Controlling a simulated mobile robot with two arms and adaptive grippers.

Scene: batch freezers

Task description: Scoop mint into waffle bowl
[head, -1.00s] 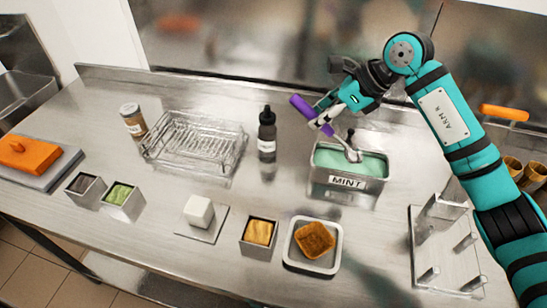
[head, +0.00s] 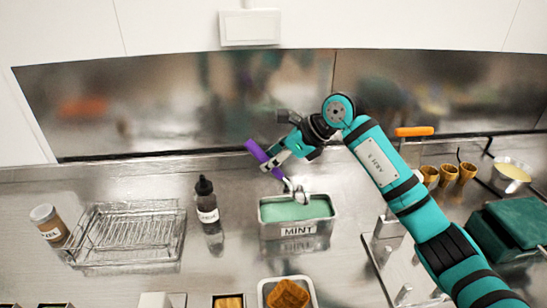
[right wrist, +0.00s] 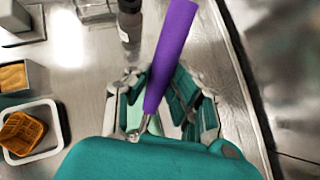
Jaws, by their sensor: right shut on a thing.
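My right gripper (head: 272,163) is shut on the scoop, whose purple handle (head: 257,150) points up and left. The metal scoop head (head: 298,193) is at the back edge of the mint tub (head: 299,231); I cannot tell whether it touches the pale green mint (head: 295,209). In the right wrist view the purple handle (right wrist: 172,50) runs between the fingers, and the tub is mostly hidden. The brown waffle bowl (head: 288,294) sits on a white tray at the front; it also shows in the right wrist view (right wrist: 25,133). My left gripper is out of view.
A dark bottle (head: 207,203) stands left of the tub, beside a wire rack (head: 130,235) and a labelled jar (head: 48,225). A metal stand (head: 388,228) is right of the tub. Waffle cones (head: 448,173) and a pan (head: 512,172) are farther right. The wall (head: 200,105) is behind.

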